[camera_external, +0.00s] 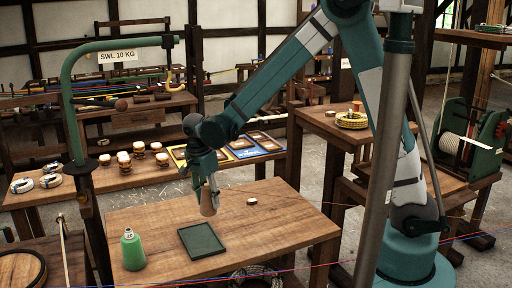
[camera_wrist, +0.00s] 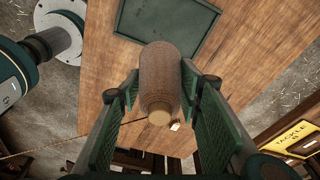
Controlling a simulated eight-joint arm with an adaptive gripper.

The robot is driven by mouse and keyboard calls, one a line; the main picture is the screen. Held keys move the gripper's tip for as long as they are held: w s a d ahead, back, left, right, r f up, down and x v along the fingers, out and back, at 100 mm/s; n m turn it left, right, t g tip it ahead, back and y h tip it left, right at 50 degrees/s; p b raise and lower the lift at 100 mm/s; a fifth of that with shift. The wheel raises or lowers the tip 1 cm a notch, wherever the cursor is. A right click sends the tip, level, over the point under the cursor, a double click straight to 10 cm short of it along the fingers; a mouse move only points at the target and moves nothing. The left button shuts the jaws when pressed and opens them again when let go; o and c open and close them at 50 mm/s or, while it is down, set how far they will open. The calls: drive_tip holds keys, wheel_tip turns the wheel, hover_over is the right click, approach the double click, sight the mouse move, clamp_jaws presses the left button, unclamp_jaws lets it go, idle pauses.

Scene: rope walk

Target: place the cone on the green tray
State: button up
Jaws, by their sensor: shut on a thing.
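My gripper (camera_external: 204,188) is shut on a brown cone (camera_external: 208,204) and holds it over the wooden table. In the wrist view the cone (camera_wrist: 160,75) sits between the two green finger pads, its narrow end toward the camera. The green tray (camera_external: 202,241) lies flat and empty on the table, in front of the cone in the external view. In the wrist view the tray (camera_wrist: 166,22) shows beyond the cone, which overlaps its lower edge. Whether the cone touches the table is hard to tell.
A small white piece (camera_external: 252,201) lies right of the cone. A green hooked stand (camera_external: 78,140) rises at the table's left. The table's right part is clear.

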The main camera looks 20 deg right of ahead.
hover_over(202, 238)
drive_tip(key=shift+f, duration=0.15)
idle(0.4)
wheel_tip(202, 238, down, 6)
drive_tip(key=shift+b, duration=0.3)
drive_tip(key=shift+f+b, duration=0.3)
drive_tip(key=shift+f, duration=1.6)
drive_tip(key=shift+f, duration=0.15)
drive_tip(key=o, duration=1)
drive_tip(key=shift+c, duration=0.2)
